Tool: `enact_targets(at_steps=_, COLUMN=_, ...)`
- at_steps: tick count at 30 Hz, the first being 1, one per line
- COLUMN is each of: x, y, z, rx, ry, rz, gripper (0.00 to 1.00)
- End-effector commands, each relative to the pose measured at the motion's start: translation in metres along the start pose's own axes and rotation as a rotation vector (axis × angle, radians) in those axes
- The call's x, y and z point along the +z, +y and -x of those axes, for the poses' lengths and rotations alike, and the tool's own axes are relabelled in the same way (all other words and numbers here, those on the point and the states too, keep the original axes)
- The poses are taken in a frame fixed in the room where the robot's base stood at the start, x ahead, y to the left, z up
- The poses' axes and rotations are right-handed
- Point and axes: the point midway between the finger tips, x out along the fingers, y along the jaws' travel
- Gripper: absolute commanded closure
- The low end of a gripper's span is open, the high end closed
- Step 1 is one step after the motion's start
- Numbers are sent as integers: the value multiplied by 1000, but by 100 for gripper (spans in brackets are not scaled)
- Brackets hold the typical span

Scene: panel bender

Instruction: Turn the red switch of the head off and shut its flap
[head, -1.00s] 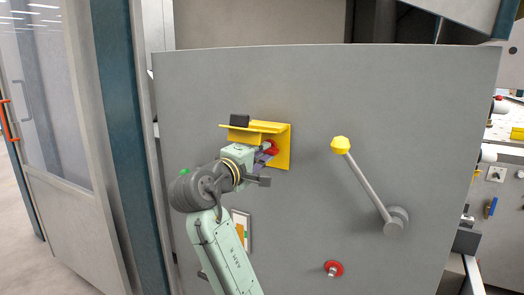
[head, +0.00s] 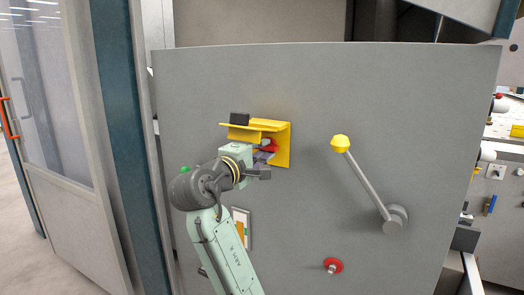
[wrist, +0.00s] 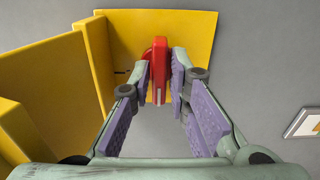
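The red switch (head: 269,146) sits on a yellow plate (head: 283,150) on the grey head panel. The yellow flap (head: 245,134) is open and sticks out above the switch, with a black block (head: 240,119) on top. My gripper (head: 263,156) is below the flap, in front of the switch. In the wrist view the red switch (wrist: 159,70) stands between the fingertips of my gripper (wrist: 161,82). The fingers are apart, one on each side of it, with a narrow gap at the right. The flap (wrist: 45,75) fills the left of that view, beside the left finger.
A lever with a yellow knob (head: 340,144) stands on the panel to the right. A red button (head: 333,266) is low on the panel. A framed label (head: 241,226) is behind my arm. The panel between switch and lever is clear.

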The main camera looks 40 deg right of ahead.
Motion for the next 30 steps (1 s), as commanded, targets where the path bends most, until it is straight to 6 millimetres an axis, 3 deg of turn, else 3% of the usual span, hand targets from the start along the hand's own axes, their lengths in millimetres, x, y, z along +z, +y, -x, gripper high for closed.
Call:
enact_targets(at_steps=6, x=0, y=0, z=0, rx=0, ry=0, rz=-1, gripper=68)
enact_targets(at_steps=17, x=-1, y=1, z=7, rx=3, ry=2, rz=-2, gripper=68)
enact_targets(at_steps=30, x=-1, y=0, z=92, rx=2, ry=4, rz=-3, gripper=68)
